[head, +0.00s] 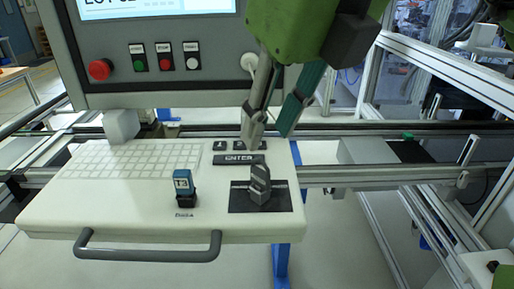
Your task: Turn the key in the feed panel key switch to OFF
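My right gripper (269,132) reaches down from the top of the head view, above the back right of the white console. Its two fingers are apart with nothing visible between them. A pale round fitting (249,63) on the grey panel (216,84) is partly behind the gripper. I cannot tell whether it is the key switch. No key or OFF mark can be made out. My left gripper is not in view.
The console (130,216) carries a white keyboard (130,160), a blue-topped block (183,182) and a dark ridged block (260,188) on a black plate. A red mushroom button (100,69) and three smaller buttons are on the panel. Metal rails (400,172) run right.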

